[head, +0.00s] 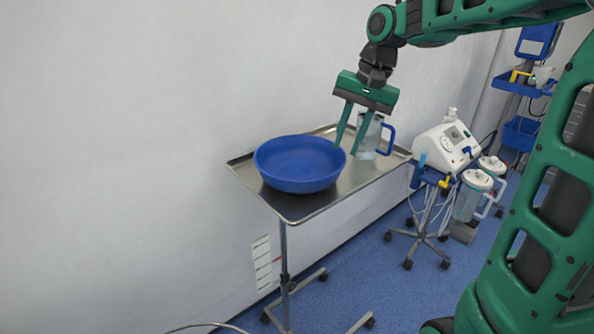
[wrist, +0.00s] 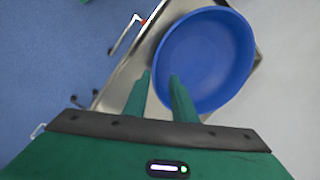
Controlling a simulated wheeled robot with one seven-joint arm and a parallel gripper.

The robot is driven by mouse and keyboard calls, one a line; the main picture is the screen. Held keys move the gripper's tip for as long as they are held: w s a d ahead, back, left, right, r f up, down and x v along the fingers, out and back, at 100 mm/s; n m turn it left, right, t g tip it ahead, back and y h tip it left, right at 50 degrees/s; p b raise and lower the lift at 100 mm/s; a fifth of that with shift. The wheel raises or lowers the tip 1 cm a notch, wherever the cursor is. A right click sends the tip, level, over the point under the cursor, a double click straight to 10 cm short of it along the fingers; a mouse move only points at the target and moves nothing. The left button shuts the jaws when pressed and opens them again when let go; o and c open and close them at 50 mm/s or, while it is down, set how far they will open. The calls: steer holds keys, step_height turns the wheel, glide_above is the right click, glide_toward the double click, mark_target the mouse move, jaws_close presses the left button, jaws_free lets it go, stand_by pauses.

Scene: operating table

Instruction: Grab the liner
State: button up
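No thing here is plainly marked as the liner. A round, empty blue bowl (head: 300,165) sits on a metal tray table (head: 310,211); in the wrist view the bowl (wrist: 206,55) fills the upper right. A clear container with a blue handle (head: 368,138) stands on the tray at the bowl's right, partly behind my gripper. My gripper (head: 347,150) points down at the bowl's right rim. In the wrist view its fingers (wrist: 160,75) are apart, one outside the rim and one overlapping it. I cannot tell if they touch the bowl.
A white medical device (head: 443,146) on a wheeled stand is to the right, with canisters (head: 467,193) beside it. A blue shelf unit (head: 520,85) is farther back. A pale wall (head: 130,130) runs behind the table. Blue floor (head: 385,290) is open in front.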

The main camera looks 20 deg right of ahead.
steer(key=shift+x, duration=3.4)
steer(key=shift+s+d, duration=0.15)
steer(key=shift+d, duration=0.1)
jaws_close()
